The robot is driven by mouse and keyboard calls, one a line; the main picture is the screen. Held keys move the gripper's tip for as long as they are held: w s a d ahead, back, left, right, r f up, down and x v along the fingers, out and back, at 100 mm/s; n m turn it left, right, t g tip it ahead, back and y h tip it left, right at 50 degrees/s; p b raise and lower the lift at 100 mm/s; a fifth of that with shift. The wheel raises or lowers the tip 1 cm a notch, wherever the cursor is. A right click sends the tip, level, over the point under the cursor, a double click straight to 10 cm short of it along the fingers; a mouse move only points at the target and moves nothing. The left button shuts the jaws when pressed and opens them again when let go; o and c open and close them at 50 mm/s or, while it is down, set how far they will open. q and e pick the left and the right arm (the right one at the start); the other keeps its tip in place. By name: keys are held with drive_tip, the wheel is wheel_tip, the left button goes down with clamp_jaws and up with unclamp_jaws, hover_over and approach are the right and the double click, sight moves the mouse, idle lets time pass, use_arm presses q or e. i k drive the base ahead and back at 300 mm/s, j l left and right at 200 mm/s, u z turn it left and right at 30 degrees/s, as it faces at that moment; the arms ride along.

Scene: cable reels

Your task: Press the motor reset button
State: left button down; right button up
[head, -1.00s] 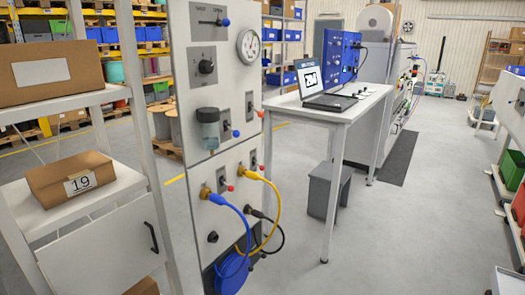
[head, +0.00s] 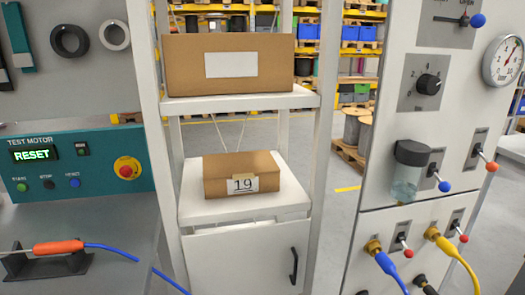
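A teal control box labelled TEST MOTOR (head: 110,150) stands on a grey bench at the left of the head view. Its display (head: 35,154) reads RESET in green. Below the display is a row of small buttons: a green one (head: 22,187), a black one (head: 48,184) and a blue one (head: 75,182). The blue one's small label seems to read RESET. A red emergency knob (head: 127,169) on a yellow ring sits to their right. Neither of my grippers is in view.
A soldering iron with an orange handle (head: 58,246) rests in a black stand on the bench (head: 110,220). A white shelf rack (head: 190,213) holds two cardboard boxes. A light panel (head: 445,70) with switches and cables stands at the right.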

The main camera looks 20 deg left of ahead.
sight(74, 183)
drive_tip(key=i+u, duration=0.25)
drive_tip(key=u, duration=0.15)
drive_tip(key=i+u, duration=0.35)
drive_tip(key=k+l, duration=0.05)
drive_tip(key=k, duration=0.05)
